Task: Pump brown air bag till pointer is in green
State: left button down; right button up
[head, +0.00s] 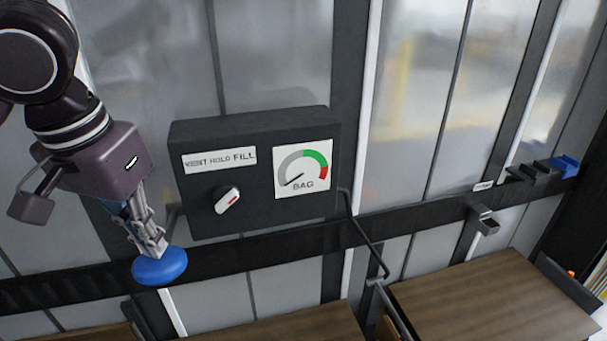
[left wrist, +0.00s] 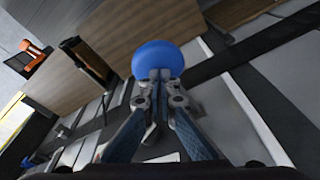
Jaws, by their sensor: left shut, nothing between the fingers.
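A dark control box (head: 255,122) on the wall carries a white BAG gauge (head: 303,168). The gauge has grey, green and red arcs, and its pointer lies in the grey, low at the left. A white selector knob (head: 228,201) with a red mark sits under a VENT HOLD FILL label (head: 220,160), turned up and right towards FILL. My left gripper (head: 157,247) is shut and empty, its tips at a round blue pad (head: 160,268); the wrist view shows the pad (left wrist: 157,58) right at the tips. I cannot clearly make out the brown air bag. My right gripper is out of view.
A black rail (head: 420,217) crosses the wall. A blue piece (head: 565,167) sits at its right end.

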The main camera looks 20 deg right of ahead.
pick_arm(q)
jog(key=shift+f+b, duration=2.35)
jog(key=shift+f, duration=0.6)
jog(key=shift+r, duration=0.1)
jog(key=shift+r+p, duration=2.7)
jog(key=shift+r, duration=1)
jog(key=shift+f, duration=0.15)
jog(key=shift+f+b, duration=3.25)
jog(key=shift+f, duration=0.45)
jog(key=shift+r+p, duration=2.85)
jog(key=shift+r, duration=0.95)
